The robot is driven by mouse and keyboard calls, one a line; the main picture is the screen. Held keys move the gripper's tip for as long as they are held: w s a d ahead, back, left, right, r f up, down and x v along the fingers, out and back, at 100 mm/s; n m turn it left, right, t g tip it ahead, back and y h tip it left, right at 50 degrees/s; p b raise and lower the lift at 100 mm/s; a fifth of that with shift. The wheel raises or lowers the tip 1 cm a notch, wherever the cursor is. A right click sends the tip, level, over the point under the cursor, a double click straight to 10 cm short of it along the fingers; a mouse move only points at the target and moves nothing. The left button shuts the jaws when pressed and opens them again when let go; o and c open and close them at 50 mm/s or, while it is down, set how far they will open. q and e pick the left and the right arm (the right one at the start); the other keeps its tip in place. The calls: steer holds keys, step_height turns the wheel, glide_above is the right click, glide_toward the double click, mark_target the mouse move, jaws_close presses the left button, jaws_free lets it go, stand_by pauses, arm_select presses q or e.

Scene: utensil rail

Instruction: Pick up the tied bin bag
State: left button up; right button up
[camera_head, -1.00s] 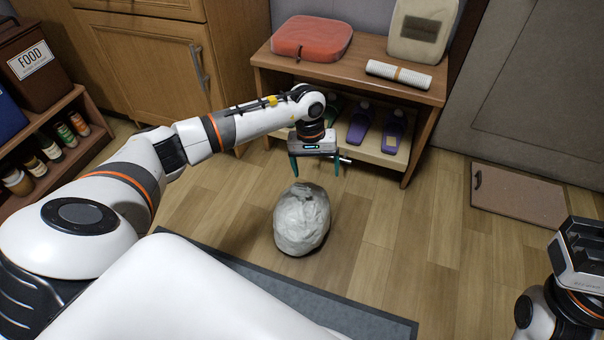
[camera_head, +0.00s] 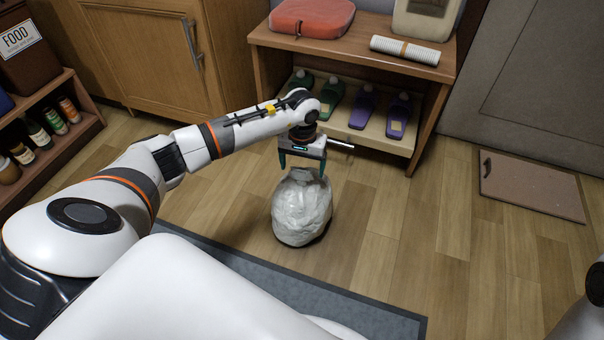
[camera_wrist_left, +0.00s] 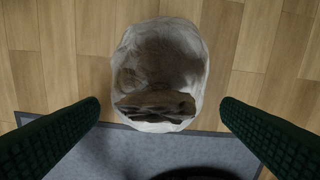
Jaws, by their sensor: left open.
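The tied bin bag (camera_head: 302,212) is a pale grey-white, rounded bundle standing on the wooden floor in the head view. My left gripper (camera_head: 302,171) is directly above it, pointing down, with its green fingers spread at the top of the bag. In the left wrist view the bag (camera_wrist_left: 160,70) lies between and beyond the two open fingers (camera_wrist_left: 160,108), with a gap on each side. Its gathered, darker top (camera_wrist_left: 155,104) faces the camera. The fingers do not appear to touch the bag. My right gripper is not visible.
A grey mat (camera_head: 375,318) lies in front. A brown board (camera_head: 530,187) lies on the floor at right. Floor right of the bag is clear.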

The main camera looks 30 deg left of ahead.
arm_select(q)
step_height(320, 180, down, 3)
steer(key=shift+r+b, duration=0.15)
steer(key=shift+b, duration=0.35)
steer(key=shift+r, duration=0.1)
jaws_close()
